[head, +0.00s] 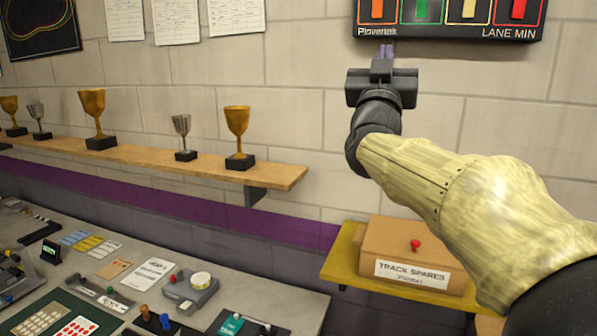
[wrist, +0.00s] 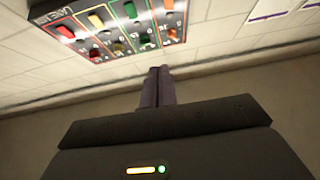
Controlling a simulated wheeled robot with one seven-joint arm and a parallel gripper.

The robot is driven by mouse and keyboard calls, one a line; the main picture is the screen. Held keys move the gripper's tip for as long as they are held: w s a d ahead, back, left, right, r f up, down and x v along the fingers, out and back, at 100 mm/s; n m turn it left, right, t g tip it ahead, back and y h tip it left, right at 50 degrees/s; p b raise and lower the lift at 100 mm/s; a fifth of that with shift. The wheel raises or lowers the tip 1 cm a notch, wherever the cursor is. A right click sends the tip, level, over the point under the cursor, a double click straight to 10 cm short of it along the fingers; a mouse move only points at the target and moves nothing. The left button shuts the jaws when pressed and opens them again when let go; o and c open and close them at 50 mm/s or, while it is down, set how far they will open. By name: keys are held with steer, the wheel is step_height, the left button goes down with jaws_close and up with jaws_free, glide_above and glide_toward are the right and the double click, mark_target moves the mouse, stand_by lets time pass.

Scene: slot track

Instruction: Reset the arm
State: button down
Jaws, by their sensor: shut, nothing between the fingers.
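My gripper (head: 386,50) is raised in front of the wall, just below the lower edge of the lane switch panel (head: 448,18). Its purple fingers point up and are together, with nothing between them. In the wrist view the fingers (wrist: 158,78) stand up from the dark gripper body, and the switch panel (wrist: 118,22) hangs above them with red, green, yellow and orange switches. I cannot tell whether the fingertips touch the panel. My arm reaches in from the lower right in the head view.
A wooden shelf (head: 275,176) with several trophies runs along the wall at left. A cardboard box (head: 400,247) labelled "Track Spares" sits on a yellow shelf (head: 345,262) below my arm. A cluttered grey table (head: 290,300) fills the lower left. The wall between trophies and gripper is clear.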

step_height(320, 180, down, 32)
steer(key=w+a+n+g+y, duration=0.25)
steer(key=n+g+y, duration=0.25)
steer(key=g+y, duration=0.35)
steer(key=s+d+f+m+g, duration=0.1)
steer(key=s+d+f+g, duration=0.1)
steer(key=s+f+g, duration=1.1)
steer(key=s+f, duration=1.1)
steer(key=f, duration=0.1)
steer(key=shift+s+d+f+m, duration=0.2)
steer(key=shift+s+d+m, duration=0.1)
steer(key=shift+m, duration=0.1)
steer(key=shift+h, duration=0.25)
